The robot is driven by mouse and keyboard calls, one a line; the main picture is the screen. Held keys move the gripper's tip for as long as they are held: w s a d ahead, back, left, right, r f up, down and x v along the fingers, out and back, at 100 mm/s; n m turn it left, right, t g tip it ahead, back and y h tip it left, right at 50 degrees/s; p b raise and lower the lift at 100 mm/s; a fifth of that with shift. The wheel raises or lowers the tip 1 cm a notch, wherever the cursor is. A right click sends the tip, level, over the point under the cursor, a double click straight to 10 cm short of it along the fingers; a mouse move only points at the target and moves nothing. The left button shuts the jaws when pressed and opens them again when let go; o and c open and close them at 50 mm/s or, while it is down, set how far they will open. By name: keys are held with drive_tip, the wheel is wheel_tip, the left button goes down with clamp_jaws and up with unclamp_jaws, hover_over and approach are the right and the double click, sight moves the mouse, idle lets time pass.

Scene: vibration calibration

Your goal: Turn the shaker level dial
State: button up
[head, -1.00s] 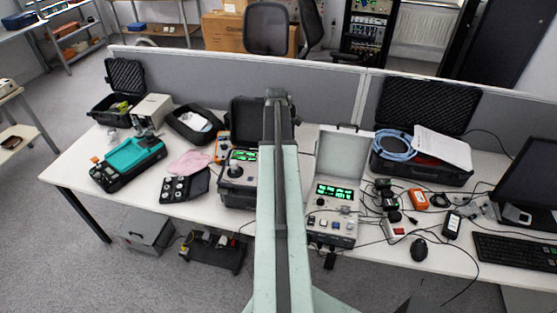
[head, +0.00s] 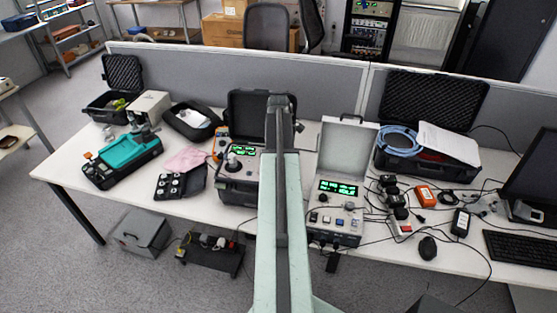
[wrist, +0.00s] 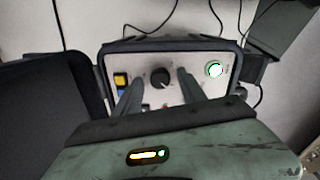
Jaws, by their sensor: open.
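In the wrist view, a round black dial (wrist: 160,77) with a pale mark sits on a light grey panel (wrist: 190,96) in a dark-rimmed case. I take it for the shaker level dial; its label cannot be read. My gripper (wrist: 159,80) is open, with one finger on each side of the dial. Whether the fingers touch it cannot be told. The open black-cased unit (head: 238,189) stands on the bench in the head view, partly behind my arm. The dial and gripper cannot be made out there.
In the wrist view, yellow and blue buttons (wrist: 121,85) lie left of the dial and a green-lit round part (wrist: 214,69) lies right. In the head view, a silver case (head: 347,150) stands right of my arm, and a pink cloth (head: 188,159) lies left of the black-cased unit.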

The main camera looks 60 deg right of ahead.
clamp_jaws()
drive_tip(key=shift+w+d, duration=0.1)
drive_tip(key=shift+w, duration=0.05)
